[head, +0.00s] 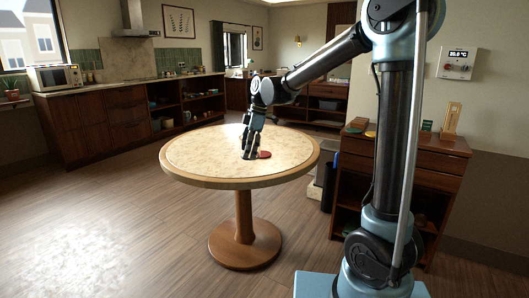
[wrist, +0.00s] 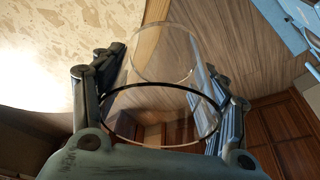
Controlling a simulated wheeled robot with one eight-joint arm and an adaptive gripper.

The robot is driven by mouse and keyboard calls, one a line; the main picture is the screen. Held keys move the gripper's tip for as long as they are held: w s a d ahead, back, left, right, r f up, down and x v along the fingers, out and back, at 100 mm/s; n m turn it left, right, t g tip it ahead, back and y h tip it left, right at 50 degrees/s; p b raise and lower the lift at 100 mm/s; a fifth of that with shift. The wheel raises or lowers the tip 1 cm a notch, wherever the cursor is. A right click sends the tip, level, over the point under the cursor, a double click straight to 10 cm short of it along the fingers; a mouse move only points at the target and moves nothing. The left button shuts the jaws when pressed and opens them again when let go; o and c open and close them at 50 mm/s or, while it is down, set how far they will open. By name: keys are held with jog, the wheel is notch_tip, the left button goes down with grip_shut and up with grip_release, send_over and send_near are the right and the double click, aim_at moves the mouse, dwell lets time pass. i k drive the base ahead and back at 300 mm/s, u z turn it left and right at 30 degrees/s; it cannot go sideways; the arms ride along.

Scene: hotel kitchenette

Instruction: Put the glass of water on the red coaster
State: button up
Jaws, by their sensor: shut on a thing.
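My gripper (head: 248,150) is low over the round table (head: 195,155), in its middle part. In the wrist view my gripper (wrist: 160,75) has a finger on each side of a clear glass (wrist: 165,118) and is shut on it. The glass is see-through, and I cannot tell the water level. In the head view the glass is too small and hidden by the fingers to make out. The red coaster (head: 264,155) lies flat on the table, just right of my fingertips in the head view. It does not show in the wrist view.
The rest of the round tabletop looks clear. A wooden cabinet (head: 405,160) with small items on top stands at the right. A dark bin (head: 328,182) stands between it and the table. Kitchen counters (head: 110,105) run along the back left.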

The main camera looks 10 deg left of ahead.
aim_at(262, 153)
jog(key=i, duration=0.95)
